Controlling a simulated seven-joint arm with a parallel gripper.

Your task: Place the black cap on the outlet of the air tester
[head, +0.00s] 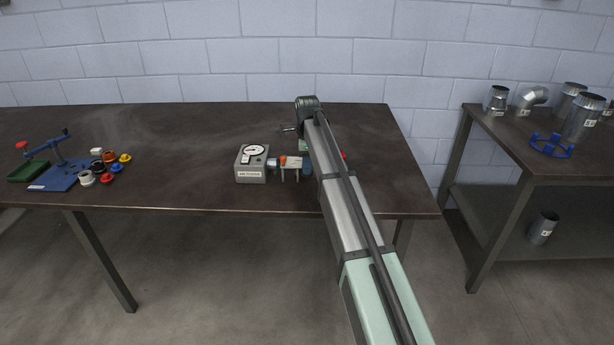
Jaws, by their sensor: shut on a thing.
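The air tester (250,173) is a grey box with a round white dial on top and a label on its front, standing mid-table. A bluish fitting (272,163) sticks out of its right side, beside orange and pale parts. My arm crosses the picture to the back of the table and covers the area right of these parts. My gripper is hidden behind the arm, so what it holds does not show. A small black round piece (106,178) lies among coloured pieces at the left. I cannot tell whether it is the black cap.
A right-hand bench (490,135) carries metal ducts and a blue holder (551,146).

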